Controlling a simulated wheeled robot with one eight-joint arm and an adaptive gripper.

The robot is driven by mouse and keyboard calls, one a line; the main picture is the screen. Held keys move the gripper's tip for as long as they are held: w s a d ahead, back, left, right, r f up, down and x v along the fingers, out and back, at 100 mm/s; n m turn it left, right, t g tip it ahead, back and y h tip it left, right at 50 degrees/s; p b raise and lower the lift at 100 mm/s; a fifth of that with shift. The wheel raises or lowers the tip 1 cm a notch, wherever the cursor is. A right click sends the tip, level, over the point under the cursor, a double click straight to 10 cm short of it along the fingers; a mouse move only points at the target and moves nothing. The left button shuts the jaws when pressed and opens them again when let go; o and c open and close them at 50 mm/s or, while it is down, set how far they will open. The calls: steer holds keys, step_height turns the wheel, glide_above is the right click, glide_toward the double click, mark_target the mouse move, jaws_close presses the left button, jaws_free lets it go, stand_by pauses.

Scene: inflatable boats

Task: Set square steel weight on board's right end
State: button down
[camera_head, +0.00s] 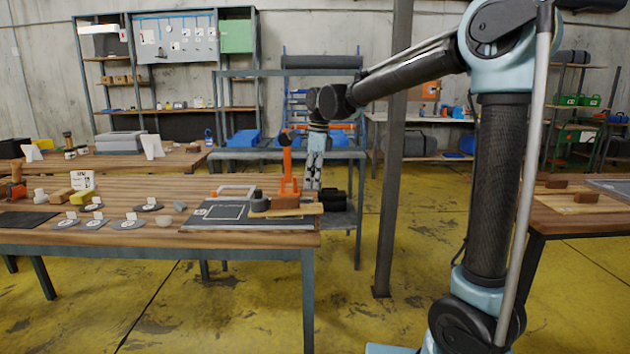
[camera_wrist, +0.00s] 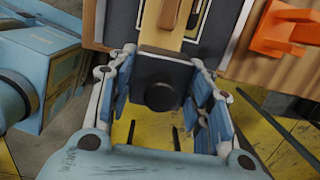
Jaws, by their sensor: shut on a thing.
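My gripper (camera_wrist: 158,95) is shut on a dark square steel weight (camera_wrist: 160,84) with a round black knob, held between its blue-padded fingers. In the wrist view the weight is in front of the near end of the pale wooden board (camera_wrist: 160,42); I cannot tell whether they touch. In the head view my gripper (camera_head: 313,185) hangs at the right end of the board (camera_head: 287,212), near the table's right edge. A brown piece (camera_wrist: 170,14) lies on the board. A dark round object (camera_head: 259,203) is at its left end.
An orange stand (camera_head: 288,168) is close behind the board; its orange part (camera_wrist: 285,28) shows in the wrist view. A dark mat (camera_head: 215,224) lies under the board. Several labelled grey discs (camera_head: 127,225) lie further left. A post (camera_head: 391,150) stands right of the table.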

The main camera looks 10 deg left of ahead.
steer(key=shift+f, duration=3.3)
steer(key=c, duration=0.8)
jaws_free()
steer(key=shift+r, duration=0.1)
steer(key=r, duration=0.4)
steer(key=d+r, duration=0.1)
steer(key=r, duration=0.6)
steer(key=shift+w+d+r, duration=0.15)
steer(key=shift+d+r, duration=0.1)
steer(key=shift+r, duration=0.15)
steer(key=s+d+f+n+t, duration=0.1)
steer(key=s+d+f+n, duration=0.15)
steer(key=d, duration=0.55)
steer(key=s+d+f+n, duration=0.2)
steer(key=s+d, duration=0.1)
steer(key=d, duration=0.6)
steer(key=s+d+f+n+t, duration=0.1)
steer(key=s+d+f+n, duration=0.15)
steer(key=d, duration=0.55)
steer(key=s+d+f+n, duration=0.3)
steer(key=s+d+f, duration=0.2)
steer(key=s+d+f+n+h, duration=0.1)
steer(key=s+d+f+n, duration=0.1)
steer(key=s+d+f, duration=0.2)
steer(key=s+d+f+n, duration=0.3)
steer(key=s+d+f, duration=0.2)
steer(key=s+f, duration=0.1)
steer(key=shift+s+d+f+n+t, duration=0.3)
steer(key=shift+d+f, duration=0.05)
steer(key=shift+f, duration=0.3)
